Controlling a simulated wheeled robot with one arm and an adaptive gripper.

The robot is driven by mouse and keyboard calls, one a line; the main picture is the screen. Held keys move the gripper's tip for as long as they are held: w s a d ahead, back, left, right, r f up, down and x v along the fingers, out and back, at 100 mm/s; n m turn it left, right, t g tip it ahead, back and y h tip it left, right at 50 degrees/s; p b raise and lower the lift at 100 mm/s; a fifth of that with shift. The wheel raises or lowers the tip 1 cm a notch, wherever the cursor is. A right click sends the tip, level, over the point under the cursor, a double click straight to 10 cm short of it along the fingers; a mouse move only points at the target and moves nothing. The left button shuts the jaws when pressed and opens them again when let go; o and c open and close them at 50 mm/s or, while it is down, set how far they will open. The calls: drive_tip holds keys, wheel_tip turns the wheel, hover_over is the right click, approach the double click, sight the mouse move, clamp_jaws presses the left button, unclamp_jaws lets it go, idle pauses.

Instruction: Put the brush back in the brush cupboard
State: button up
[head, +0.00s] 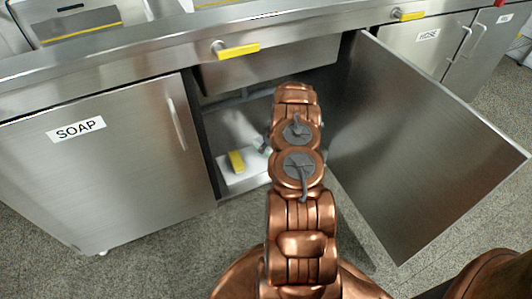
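The open cupboard (215,124) is in the middle of the head view, under the counter, its door swung out to the right. Its label does not show. My copper arm reaches into the opening and hides much of the inside. My gripper is hidden behind the arm's far end. A small yellow block-shaped thing (237,161) rests on a white surface inside, left of the arm. A small pale grey piece (262,146) shows beside the arm; I cannot tell whether it belongs to a brush or my gripper. No brush can be made out for sure.
The open door (425,150) stands close to the right of my arm. A shut SOAP cupboard (95,165) is on the left, a HOSE cupboard (425,42) on the far right. A yellow-handled valve (238,51) sticks out from the counter above the opening.

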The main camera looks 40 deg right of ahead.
drive_tip(key=shift+s+f+b, duration=0.1)
drive_tip(key=shift+f+b, duration=0.2)
drive_tip(key=shift+f, duration=1.4)
drive_tip(key=shift+f, duration=0.15)
drive_tip(key=o, duration=1.3)
drive_tip(key=shift+v, duration=0.9)
drive_tip(key=p+v, duration=0.1)
drive_tip(key=v, duration=0.8)
drive_tip(key=shift+w+p, duration=0.2)
drive_tip(key=shift+p, duration=0.15)
drive_tip(key=shift+v, duration=0.8)
